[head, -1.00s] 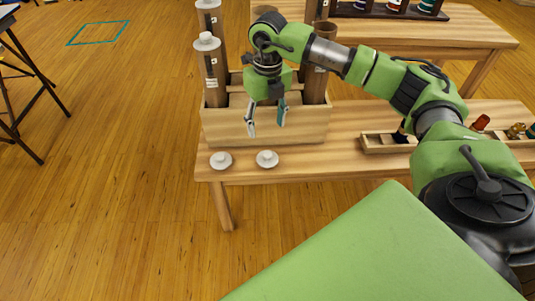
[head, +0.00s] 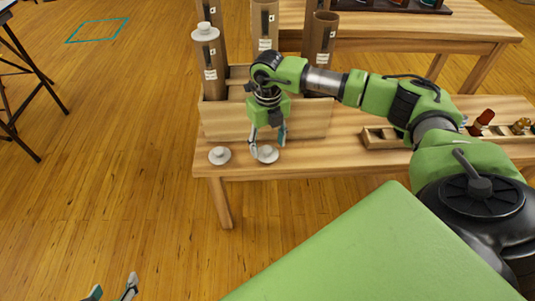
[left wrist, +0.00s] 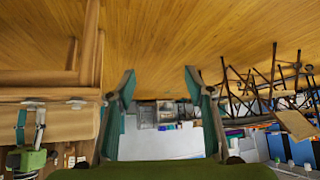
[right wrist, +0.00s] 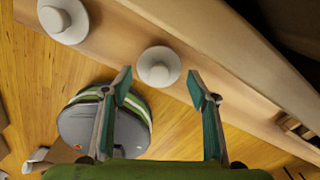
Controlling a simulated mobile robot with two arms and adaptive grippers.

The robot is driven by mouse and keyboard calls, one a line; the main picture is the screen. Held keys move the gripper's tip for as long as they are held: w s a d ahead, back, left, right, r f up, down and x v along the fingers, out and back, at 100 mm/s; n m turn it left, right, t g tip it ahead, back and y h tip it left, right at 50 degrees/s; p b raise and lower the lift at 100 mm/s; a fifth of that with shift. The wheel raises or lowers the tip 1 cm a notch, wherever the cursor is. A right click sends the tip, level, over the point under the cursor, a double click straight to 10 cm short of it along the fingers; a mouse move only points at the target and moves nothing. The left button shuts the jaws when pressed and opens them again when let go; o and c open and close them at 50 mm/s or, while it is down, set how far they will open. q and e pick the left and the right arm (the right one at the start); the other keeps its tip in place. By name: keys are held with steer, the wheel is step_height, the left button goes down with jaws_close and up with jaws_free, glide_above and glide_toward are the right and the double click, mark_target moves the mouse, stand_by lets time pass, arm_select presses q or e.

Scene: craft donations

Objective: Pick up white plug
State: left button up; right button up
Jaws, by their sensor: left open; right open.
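One white plug (head: 266,155), a round disc with a raised knob, lies on the wooden table near its front edge. My right gripper (head: 267,146) is open just above it, fingers pointing down on either side. In the right wrist view this plug (right wrist: 159,66) shows between the open fingertips (right wrist: 160,85), with no grip on it. A second white plug (head: 219,155) lies to the left, and it also shows in the right wrist view (right wrist: 64,20). My left gripper (head: 112,291) is low at the bottom left of the head view, away from the table; its fingers (left wrist: 158,75) are apart and empty.
A wooden box (head: 225,122) with brown tubes stands right behind the plugs. One tube (head: 211,75) has a white plug on top. A long narrow tray (head: 385,139) with small items lies right on the table (head: 340,155). The floor in front is clear.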

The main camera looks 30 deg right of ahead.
step_height(320, 180, down, 3)
steer(key=shift+r, duration=0.1)
steer(key=c, duration=0.5)
arm_select(q)
steer(key=w+r+t, duration=0.1)
steer(key=w+d+r+t, duration=0.1)
steer(key=w, duration=0.1)
steer(key=shift+w+d+r, duration=0.1)
steer(key=shift+w+r, duration=0.1)
steer(key=shift+r, duration=0.2)
arm_select(e)
steer(key=shift+r, duration=0.15)
